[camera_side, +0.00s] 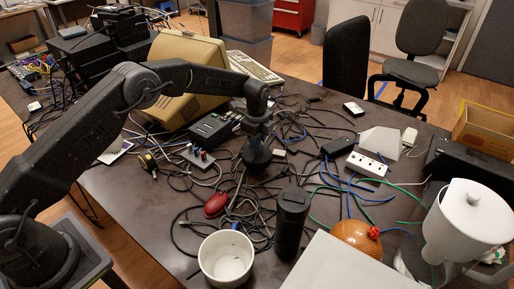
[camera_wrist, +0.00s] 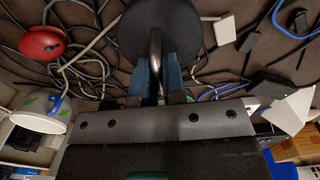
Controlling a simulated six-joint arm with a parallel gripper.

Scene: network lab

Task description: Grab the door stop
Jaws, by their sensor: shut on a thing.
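The door stop (camera_side: 257,156) looks like a dark round weight under my gripper (camera_side: 258,133) in the side view, among cables at mid table. In the wrist view the door stop (camera_wrist: 188,35) is a dark disc with a curved metal handle at the top centre. The two blue fingers of my gripper (camera_wrist: 158,78) are shut on that handle, one on each side. I cannot tell whether the door stop's base touches the table.
Tangled cables surround the door stop. A red oval object (camera_side: 216,205), a white pot (camera_side: 226,258) and a black cylinder (camera_side: 292,222) stand in front. A white power strip (camera_side: 367,164) lies right. A beige monitor (camera_side: 184,78) is behind left.

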